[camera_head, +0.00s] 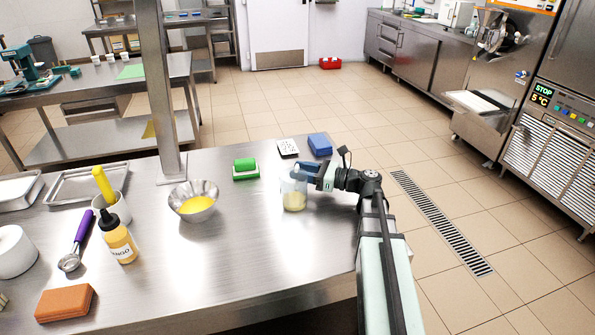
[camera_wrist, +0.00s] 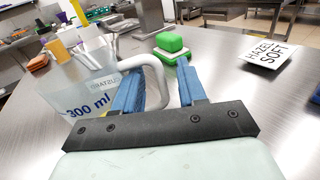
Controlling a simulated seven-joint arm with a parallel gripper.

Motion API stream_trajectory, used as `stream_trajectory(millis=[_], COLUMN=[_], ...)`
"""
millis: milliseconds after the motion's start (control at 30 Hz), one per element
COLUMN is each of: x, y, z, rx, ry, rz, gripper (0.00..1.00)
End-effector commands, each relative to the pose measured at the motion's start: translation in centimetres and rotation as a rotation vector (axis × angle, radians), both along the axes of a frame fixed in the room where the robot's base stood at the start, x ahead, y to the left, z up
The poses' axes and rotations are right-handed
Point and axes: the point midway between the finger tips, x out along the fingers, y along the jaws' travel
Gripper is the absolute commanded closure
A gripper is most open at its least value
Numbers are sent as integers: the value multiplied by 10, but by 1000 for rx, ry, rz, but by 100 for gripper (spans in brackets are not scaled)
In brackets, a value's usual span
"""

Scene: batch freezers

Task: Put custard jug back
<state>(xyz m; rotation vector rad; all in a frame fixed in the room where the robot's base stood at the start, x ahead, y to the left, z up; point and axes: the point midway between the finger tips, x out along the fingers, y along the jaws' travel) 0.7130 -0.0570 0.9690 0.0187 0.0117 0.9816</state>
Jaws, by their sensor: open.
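The custard jug (camera_head: 293,199) is a clear jug with pale yellow contents low inside, upright on the steel table (camera_head: 250,270) near its right edge. In the wrist view the jug (camera_wrist: 88,98) shows "300 ml" and partly readable lettering, with a pale handle on its right. My gripper (camera_head: 303,171) is at the jug's upper right. In the wrist view the blue fingers of my gripper (camera_wrist: 160,88) are apart, with part of the handle between them. I cannot tell whether either finger touches it.
A metal bowl of yellow liquid (camera_head: 194,208), a mango bottle (camera_head: 119,240), a purple-handled scoop (camera_head: 76,243) and an orange block (camera_head: 65,303) stand leftward. The table's front middle is clear.

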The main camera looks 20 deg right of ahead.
Motion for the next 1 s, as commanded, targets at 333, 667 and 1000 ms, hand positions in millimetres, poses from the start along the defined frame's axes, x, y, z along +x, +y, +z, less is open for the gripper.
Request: stream_trajectory(millis=[333, 667, 1000], x=[-33, -54, -59], y=[-49, -81, -88], z=[0, 0, 0], rx=[-1, -1, -1], ry=[-1, -1, -1], rz=[-3, -1, 1], gripper=[59, 59, 59])
